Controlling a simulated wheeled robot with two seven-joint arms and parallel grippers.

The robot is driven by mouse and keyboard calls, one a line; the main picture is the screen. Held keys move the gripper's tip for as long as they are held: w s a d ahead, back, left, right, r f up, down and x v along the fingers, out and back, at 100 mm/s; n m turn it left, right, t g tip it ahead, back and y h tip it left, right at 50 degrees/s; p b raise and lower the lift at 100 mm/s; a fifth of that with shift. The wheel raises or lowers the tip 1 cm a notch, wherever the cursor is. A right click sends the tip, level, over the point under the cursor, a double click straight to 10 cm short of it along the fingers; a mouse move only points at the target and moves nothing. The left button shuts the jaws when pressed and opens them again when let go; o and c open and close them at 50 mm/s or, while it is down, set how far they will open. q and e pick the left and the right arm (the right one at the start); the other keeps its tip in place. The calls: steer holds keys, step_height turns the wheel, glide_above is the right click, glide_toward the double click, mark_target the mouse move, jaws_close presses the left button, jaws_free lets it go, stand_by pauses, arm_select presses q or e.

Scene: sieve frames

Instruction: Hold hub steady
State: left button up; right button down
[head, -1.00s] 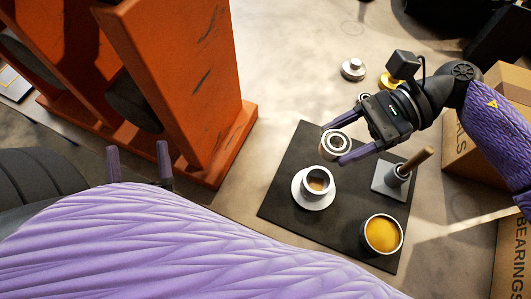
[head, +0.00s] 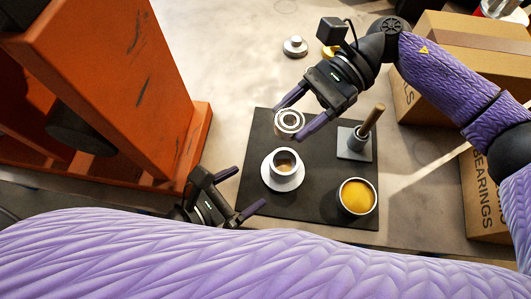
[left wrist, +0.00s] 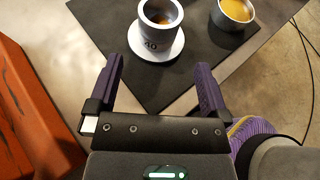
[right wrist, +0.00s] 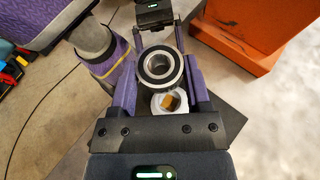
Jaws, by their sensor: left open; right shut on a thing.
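The hub (head: 283,160) is a short grey metal cup on a round pale flange, upright on the black mat (head: 310,205). It also shows in the left wrist view (left wrist: 158,14), marked 40, and partly hidden in the right wrist view (right wrist: 169,105). My left gripper (head: 248,189) is open and empty, left of and nearer than the hub, fingers pointing at it but apart from it. My right gripper (head: 290,121) is shut on a ring-shaped bearing (right wrist: 160,68), held above the far side of the hub. The bearing also shows in the head view (head: 289,121).
A tub of yellow grease (head: 357,195) stands right of the hub. A wooden-handled tool (head: 371,119) stands on a grey block behind it. The orange frame (head: 150,110) rises at left, close to my left gripper. Cardboard boxes (head: 440,75) stand at right.

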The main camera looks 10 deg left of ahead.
mark_target(283, 166)
arm_select(q)
steer(key=x, duration=1.1)
steer(key=shift+w+d, duration=0.1)
steer(key=shift+w, duration=0.05)
jaws_close()
steer(key=shift+c, duration=2.1)
jaws_free()
jaws_close()
